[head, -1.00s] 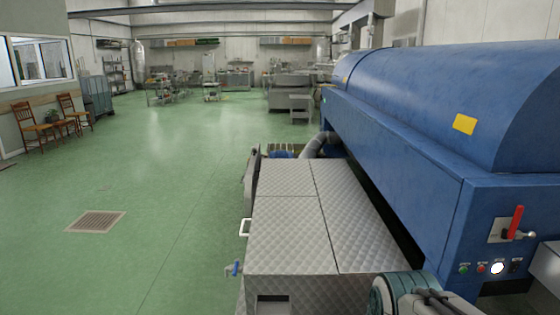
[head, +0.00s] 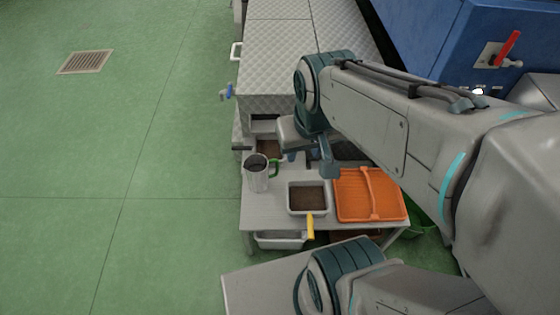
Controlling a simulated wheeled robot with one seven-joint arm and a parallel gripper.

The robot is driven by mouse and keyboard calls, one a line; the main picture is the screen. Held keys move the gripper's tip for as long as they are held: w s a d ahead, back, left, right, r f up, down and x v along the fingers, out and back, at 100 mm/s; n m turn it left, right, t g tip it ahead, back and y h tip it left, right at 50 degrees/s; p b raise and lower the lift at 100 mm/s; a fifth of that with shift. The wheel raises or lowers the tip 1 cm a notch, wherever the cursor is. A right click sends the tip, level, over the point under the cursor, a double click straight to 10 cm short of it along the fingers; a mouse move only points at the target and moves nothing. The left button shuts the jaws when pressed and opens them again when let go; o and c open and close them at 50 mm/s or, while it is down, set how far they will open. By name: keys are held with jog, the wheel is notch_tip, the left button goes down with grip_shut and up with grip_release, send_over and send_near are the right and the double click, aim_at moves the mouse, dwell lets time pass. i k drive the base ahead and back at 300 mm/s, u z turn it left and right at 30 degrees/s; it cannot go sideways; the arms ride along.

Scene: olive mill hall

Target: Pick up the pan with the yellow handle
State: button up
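The pan with the yellow handle is a rectangular, light-rimmed pan (head: 291,199) with a brown inside. It sits on a pale table (head: 262,212) in the head view. Its yellow handle (head: 310,227) points toward me and reaches past the table's near edge. My gripper (head: 326,163) is above the far part of the table, beyond the pan in the picture and apart from it. The gripper is seen from behind and above, partly covered by my arm, and its finger opening does not show clearly.
A metal jug (head: 257,180) with a green handle stands left of the pan. An orange tray (head: 385,205) lies close on its right. Another brown-filled pan lies behind, partly hidden. A light tub (head: 279,241) is below the table. Green floor (head: 160,220) is free at left.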

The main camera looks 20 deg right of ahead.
aim_at(310, 198)
jog(key=u, duration=0.95)
jog(key=k, duration=0.9)
jog(key=z, duration=0.8)
jog(key=i, duration=0.5)
jog(key=z, duration=0.05)
